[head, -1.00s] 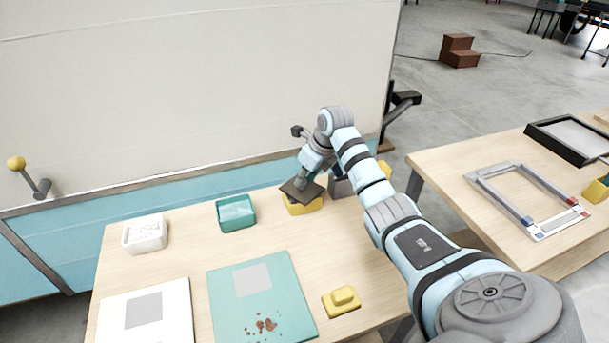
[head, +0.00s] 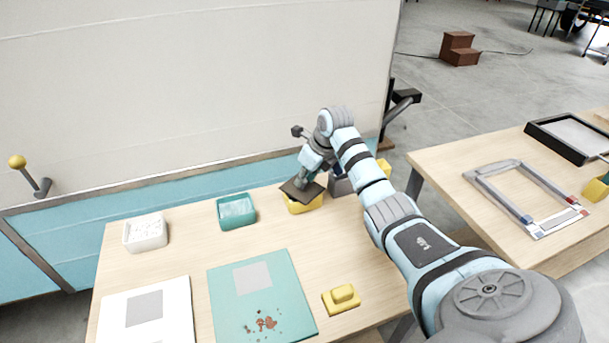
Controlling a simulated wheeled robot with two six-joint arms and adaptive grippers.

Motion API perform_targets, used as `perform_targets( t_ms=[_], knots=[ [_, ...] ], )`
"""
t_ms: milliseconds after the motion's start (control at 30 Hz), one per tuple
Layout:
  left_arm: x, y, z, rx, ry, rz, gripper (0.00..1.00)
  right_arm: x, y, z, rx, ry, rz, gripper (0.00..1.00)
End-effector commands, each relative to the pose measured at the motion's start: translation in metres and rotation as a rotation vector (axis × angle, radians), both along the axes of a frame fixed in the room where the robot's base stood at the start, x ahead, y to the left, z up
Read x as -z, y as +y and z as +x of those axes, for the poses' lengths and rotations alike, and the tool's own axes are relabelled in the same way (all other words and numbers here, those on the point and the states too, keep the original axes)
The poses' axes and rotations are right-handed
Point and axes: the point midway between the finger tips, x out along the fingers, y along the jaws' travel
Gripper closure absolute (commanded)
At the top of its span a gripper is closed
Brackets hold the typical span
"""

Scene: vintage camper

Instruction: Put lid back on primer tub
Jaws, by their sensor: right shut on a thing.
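My right gripper (head: 303,183) is shut on a dark, flat, square plate (head: 291,192), which looks like a lid. It holds the plate slightly tilted over a small yellow tub (head: 307,208) near the back of the table. The plate covers most of the tub's top, so the tub's inside is hidden. I cannot tell whether plate and rim touch. No label shows which tub holds primer. A white tub (head: 146,246) with white contents and an open teal tub (head: 237,221) stand to the left. My left gripper is out of view.
A yellow block with a raised grip (head: 342,305) lies at the front of the wooden table (head: 190,262). A teal panel with brown specks (head: 292,285) and a white panel (head: 175,320) lie to its left. A grey container (head: 341,186) stands close right of the yellow tub.

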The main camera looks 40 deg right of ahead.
Motion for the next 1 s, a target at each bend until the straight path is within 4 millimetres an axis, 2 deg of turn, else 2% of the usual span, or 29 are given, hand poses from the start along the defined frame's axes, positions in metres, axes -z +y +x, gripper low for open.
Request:
perform_targets(
  t_ms=[400, 433, 567, 800, 900, 1000],
  knots=[
    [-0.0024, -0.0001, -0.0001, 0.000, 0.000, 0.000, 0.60, -0.0001, 0.0000, 0.0002, 0.000, 0.000, 0.000, 1.00],
    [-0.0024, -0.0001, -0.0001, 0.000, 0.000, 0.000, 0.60, -0.0001, 0.0000, 0.0002, 0.000, 0.000, 0.000, 0.75],
    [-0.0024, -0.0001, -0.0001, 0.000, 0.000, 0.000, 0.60, -0.0002, 0.0001, 0.0002, 0.000, 0.000, 0.000, 0.54],
    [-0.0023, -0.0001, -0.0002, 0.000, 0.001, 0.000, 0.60, -0.0002, -0.0001, 0.0002, 0.000, 0.000, 0.000, 0.51],
    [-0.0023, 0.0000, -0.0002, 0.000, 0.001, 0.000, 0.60, -0.0002, -0.0001, 0.0002, 0.000, 0.000, 0.000, 0.35],
    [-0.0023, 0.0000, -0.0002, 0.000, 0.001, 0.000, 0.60, -0.0002, -0.0001, 0.0002, 0.000, 0.000, 0.000, 0.33]
  ],
)
